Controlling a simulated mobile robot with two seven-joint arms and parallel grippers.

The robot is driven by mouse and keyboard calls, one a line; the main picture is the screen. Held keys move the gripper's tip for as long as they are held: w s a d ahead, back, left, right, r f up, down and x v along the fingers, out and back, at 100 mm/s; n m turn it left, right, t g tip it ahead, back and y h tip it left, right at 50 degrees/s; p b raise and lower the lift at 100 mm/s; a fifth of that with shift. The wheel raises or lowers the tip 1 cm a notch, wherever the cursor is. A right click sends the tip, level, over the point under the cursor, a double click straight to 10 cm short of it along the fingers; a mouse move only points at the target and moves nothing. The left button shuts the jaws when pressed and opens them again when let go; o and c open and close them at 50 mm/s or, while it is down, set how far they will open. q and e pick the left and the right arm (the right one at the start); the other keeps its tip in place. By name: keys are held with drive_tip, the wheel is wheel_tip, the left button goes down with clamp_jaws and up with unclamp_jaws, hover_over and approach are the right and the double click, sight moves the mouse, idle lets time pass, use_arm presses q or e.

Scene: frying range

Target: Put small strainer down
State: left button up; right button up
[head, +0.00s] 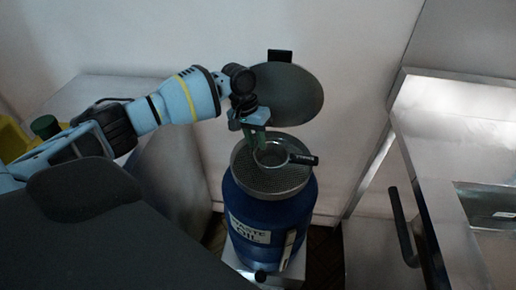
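The small strainer (271,155) is a round metal rim with a short black handle (303,159) pointing right. It appears at the perforated metal top (262,183) of a blue waste-oil drum (262,215); I cannot tell whether it rests there or hangs just above. My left gripper (254,145) reaches down from above, its green fingers at the strainer's left and back rim. The fingers overlap in this view, so their gap and any grip on the rim are hidden. My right gripper is not in view.
A round grey lid (288,92) with a black tab stands behind the drum, close to my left wrist. A steel counter (440,125) with a black handle (402,226) is at the right. A steel cabinet (180,165) is at the left.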

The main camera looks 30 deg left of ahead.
use_arm(q)
drive_tip(key=v, duration=0.7)
drive_tip(key=shift+r+p, duration=0.3)
drive_tip(key=shift+r, duration=0.05)
drive_tip(key=shift+s+f, duration=0.1)
drive_tip(key=shift+s, duration=0.05)
